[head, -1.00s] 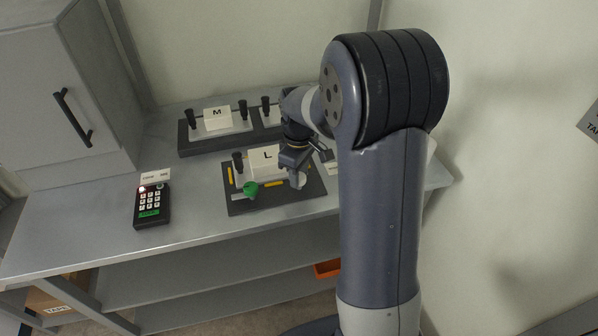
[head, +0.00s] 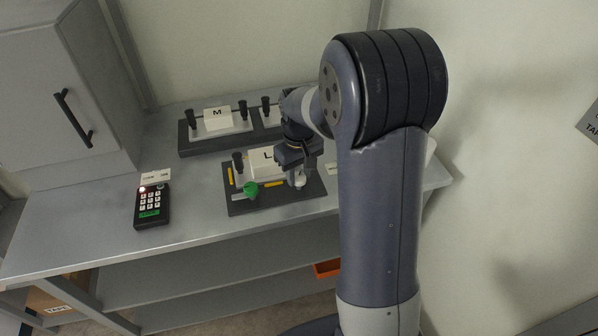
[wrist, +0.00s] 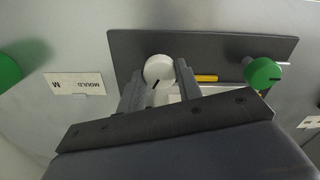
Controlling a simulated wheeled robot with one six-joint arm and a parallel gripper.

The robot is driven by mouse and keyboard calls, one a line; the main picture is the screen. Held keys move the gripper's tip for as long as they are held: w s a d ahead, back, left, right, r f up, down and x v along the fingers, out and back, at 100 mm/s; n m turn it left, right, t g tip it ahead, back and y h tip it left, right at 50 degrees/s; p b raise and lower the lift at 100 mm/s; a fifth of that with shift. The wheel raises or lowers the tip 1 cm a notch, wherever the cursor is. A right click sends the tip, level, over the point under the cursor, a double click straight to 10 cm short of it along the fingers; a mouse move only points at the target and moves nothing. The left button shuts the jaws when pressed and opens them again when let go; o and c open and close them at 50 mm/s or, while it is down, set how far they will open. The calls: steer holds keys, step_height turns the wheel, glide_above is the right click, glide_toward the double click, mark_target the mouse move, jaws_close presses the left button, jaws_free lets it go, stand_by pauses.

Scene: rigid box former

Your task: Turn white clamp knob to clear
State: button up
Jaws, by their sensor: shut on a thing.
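The white clamp knob (wrist: 159,69) sits at the edge of the dark fixture plate (wrist: 215,46) in the wrist view, with a black pointer line on its face. My gripper (wrist: 158,76) has its two fingers on either side of the knob and is shut on it. In the head view my gripper (head: 299,180) points down over the white knob (head: 299,183) at the right part of the plate. A green knob (head: 250,189) is at the plate's front left; it also shows in the wrist view (wrist: 263,72). The block marked L (head: 262,163) is partly hidden behind my gripper.
A keypad (head: 152,206) with a small label stands left on the grey bench (head: 90,215). A second fixture with a block marked M (head: 217,117) stands behind. A cabinet (head: 60,100) fills the back left. The bench front between keypad and plate is clear.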

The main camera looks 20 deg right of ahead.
mark_target(299, 176)
steer(key=m, duration=1.2)
steer(key=shift+m, duration=0.3)
stand_by(0.4)
steer(key=o, duration=1)
steer(key=shift+c, duration=0.2)
step_height(299, 176, up, 11)
steer(key=shift+f, duration=0.15)
